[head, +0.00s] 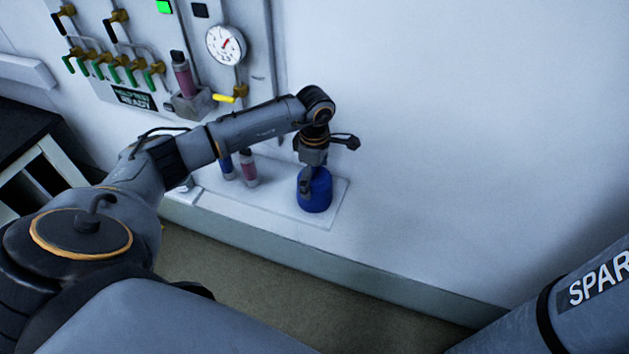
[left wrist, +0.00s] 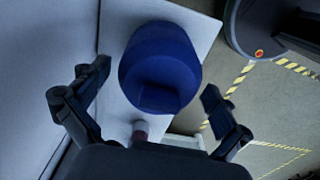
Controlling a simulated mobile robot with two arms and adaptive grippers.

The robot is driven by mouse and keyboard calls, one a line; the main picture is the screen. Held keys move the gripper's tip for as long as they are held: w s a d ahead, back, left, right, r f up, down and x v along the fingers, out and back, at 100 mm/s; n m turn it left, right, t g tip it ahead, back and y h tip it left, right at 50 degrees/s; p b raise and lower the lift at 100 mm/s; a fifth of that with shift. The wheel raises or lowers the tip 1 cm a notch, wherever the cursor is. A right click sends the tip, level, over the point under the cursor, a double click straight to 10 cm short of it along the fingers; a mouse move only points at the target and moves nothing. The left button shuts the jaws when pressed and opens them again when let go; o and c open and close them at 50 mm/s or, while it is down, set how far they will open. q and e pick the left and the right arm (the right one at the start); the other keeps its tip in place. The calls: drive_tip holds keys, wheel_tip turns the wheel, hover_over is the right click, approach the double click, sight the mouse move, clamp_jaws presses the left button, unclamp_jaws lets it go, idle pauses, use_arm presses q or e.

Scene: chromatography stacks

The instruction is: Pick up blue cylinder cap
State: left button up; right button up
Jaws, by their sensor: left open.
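The blue cylinder cap (head: 318,195) stands upright on a white shelf board (head: 325,212) against the wall. It fills the upper middle of the left wrist view (left wrist: 160,55), with a raised block on its top. My left gripper (head: 306,180) is over the cap, pointing down, and hides part of its top. In the left wrist view the left gripper (left wrist: 155,82) has its fingers spread wide, one on each side of the cap's lower part. I see gaps between the fingers and the cap. My right gripper is out of view.
A pink bottle (head: 248,168) and a blue bottle (head: 227,168) stand on the board to the left of the cap. A panel with a gauge (head: 226,45) and several valves is on the wall. The wall right of the cap is bare.

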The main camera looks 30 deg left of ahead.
use_arm(q)
drive_tip(key=shift+f, duration=0.3)
drive_tip(key=c, duration=1.1)
drive_tip(key=shift+r, duration=0.1)
